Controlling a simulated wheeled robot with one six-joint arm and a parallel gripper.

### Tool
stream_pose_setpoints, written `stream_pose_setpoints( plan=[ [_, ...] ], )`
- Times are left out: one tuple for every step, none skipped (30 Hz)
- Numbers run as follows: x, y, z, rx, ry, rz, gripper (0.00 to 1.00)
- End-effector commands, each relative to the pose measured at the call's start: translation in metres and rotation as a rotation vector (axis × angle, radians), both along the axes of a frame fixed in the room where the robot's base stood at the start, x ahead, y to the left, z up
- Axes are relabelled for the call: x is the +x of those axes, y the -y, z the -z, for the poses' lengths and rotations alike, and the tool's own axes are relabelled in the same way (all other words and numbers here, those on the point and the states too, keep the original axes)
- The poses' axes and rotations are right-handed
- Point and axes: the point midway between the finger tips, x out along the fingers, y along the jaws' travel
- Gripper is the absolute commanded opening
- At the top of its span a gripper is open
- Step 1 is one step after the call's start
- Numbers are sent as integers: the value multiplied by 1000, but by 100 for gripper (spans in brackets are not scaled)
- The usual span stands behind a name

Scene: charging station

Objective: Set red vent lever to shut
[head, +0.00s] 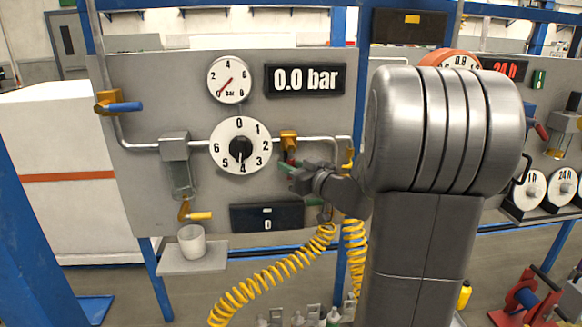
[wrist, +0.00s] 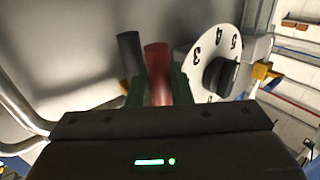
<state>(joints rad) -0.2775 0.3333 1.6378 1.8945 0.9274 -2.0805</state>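The red vent lever (wrist: 158,72) shows in the wrist view as a red cylinder between my gripper's two green fingers. My gripper (wrist: 159,90) has a finger close against each side of it, with no clear gap, so it looks shut on the lever. In the head view, my gripper (head: 289,166) is at the panel, just below the brass valve (head: 288,141). Only a small bit of red shows there, and my arm and fingers hide most of the lever. The pressure gauge (head: 229,80) has a red needle near zero, and the display (head: 305,79) reads 0.0 bar.
A white dial with a black knob (head: 240,147) is close left of my gripper; the dial also shows in the wrist view (wrist: 219,55). A dark cylinder (wrist: 130,52) stands beside the red lever. Yellow coiled hoses (head: 270,280) hang below. A blue-handled valve (head: 124,106) is at the left.

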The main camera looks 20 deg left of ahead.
Motion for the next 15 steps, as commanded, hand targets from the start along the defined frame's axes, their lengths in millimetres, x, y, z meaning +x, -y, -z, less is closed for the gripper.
stream_pose_setpoints(
  plan=[
    [0,0,0,0,0,0,0],
    [0,0,0,0,0,0,0],
    [0,0,0,0,0,0,0],
    [0,0,0,0,0,0,0],
    [0,0,0,-1,0,0,0],
    [0,0,0,-1,0,0,0],
    [0,0,1,-3,1,0,0],
    [0,0,1,-4,2,0,0],
    [0,0,1,-7,4,0,0],
    [0,1,2,-10,7,0,0],
    [0,1,2,-13,9,0,0],
    [0,1,3,-21,15,0,0],
    [1,1,4,-27,18,0,0],
    [1,2,4,-33,23,0,0],
    [1,2,4,-45,32,0,0]
  ],
)
